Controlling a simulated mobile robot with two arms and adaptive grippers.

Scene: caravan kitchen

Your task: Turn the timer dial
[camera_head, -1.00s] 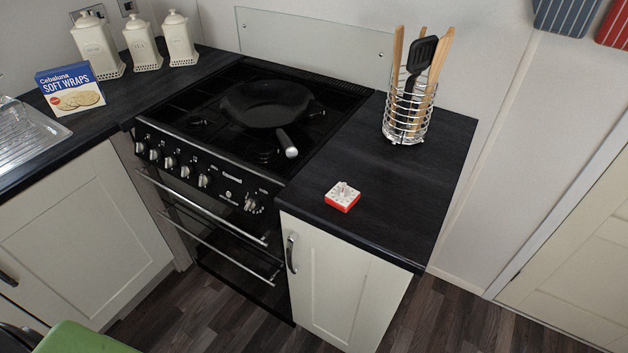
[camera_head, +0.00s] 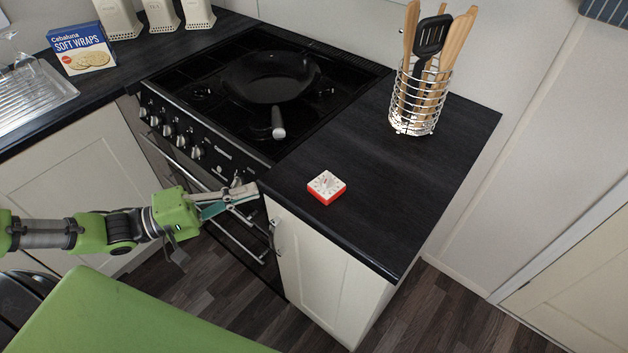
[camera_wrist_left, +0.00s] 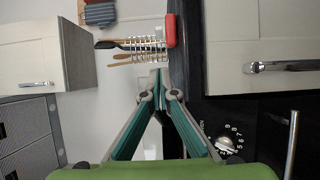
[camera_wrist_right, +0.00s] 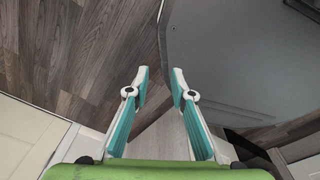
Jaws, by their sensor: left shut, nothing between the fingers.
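The timer (camera_head: 327,196) is a small square block with a red base and a white top carrying the dial (camera_head: 326,183). It lies on the dark worktop right of the hob, near the front edge. In the left wrist view its red side (camera_wrist_left: 171,30) shows beyond my fingertips; the dial face is hidden there. My left gripper (camera_head: 254,188) is shut and empty, in front of the oven's right end, left of the timer and apart from it. It also shows in the left wrist view (camera_wrist_left: 158,82). My right gripper (camera_wrist_right: 158,78) is open and empty over the floor.
The hob holds a black pan (camera_head: 268,80). A wire utensil holder (camera_head: 412,112) stands at the back of the worktop (camera_head: 400,190). The oven handles (camera_head: 240,240), knobs and cupboard handle (camera_head: 273,236) project near my left gripper. The worktop around the timer is clear.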

